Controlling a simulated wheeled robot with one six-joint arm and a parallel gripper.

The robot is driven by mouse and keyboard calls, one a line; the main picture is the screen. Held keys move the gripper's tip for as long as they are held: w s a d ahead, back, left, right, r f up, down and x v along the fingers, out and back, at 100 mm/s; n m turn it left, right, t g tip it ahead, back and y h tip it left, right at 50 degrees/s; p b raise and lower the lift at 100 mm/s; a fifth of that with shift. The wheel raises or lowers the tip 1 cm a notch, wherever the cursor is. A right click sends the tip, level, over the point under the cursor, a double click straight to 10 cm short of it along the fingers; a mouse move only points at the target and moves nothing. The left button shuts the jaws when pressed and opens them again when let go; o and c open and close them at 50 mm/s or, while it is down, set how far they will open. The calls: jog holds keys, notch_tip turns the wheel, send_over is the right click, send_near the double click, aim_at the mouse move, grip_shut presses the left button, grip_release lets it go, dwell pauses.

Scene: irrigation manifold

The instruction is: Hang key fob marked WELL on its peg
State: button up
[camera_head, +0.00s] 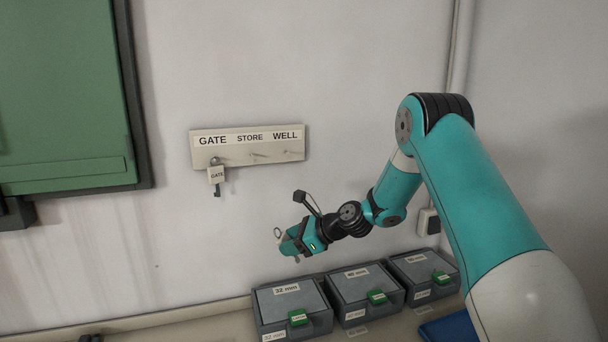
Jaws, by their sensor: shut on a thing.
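A pale key rail (247,159) is fixed to the wall, with labels GATE, STORE and WELL from left to right. A fob marked GATE (216,175) with a key hangs from the left peg. The STORE peg (254,156) and the WELL peg (288,152) are bare. My gripper (284,247) is below the rail, under the WELL end, apart from it. It is shut on a key fob, whose ring (277,232) sticks up at its tip. The fob's marking cannot be read; the jaws hide most of it.
Three grey lidded boxes, marked 32 mm (277,303) at the left, stand on the bench below my gripper. A blue object (445,329) lies at the right. A green panel (60,90) is on the wall at left. The wall around the rail is clear.

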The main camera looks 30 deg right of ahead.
jog(key=w+d+r+m+t+h, duration=0.25)
jog(key=r+m+t, duration=0.2)
jog(key=r, duration=0.35)
jog(key=w+d+r+m+t+h, duration=0.25)
jog(key=r+t+h, duration=0.2)
jog(key=r, duration=0.35)
jog(key=shift+m, duration=0.3)
jog(key=shift+w+d+f+p, duration=0.25)
jog(key=shift+w+d+p, duration=0.25)
jog(key=shift+w, duration=0.9)
jog(key=shift+w+d+f+p, duration=0.25)
jog(key=shift+w+d+p, duration=0.2)
jog(key=shift+w, duration=1)
jog(key=shift+w+d+f+p, duration=0.25)
jog(key=shift+w+d+p, duration=0.25)
jog(key=shift+w, duration=0.9)
jog(key=o, duration=1)
jog(key=shift+c, duration=0.2)
jog(key=shift+s, duration=0.15)
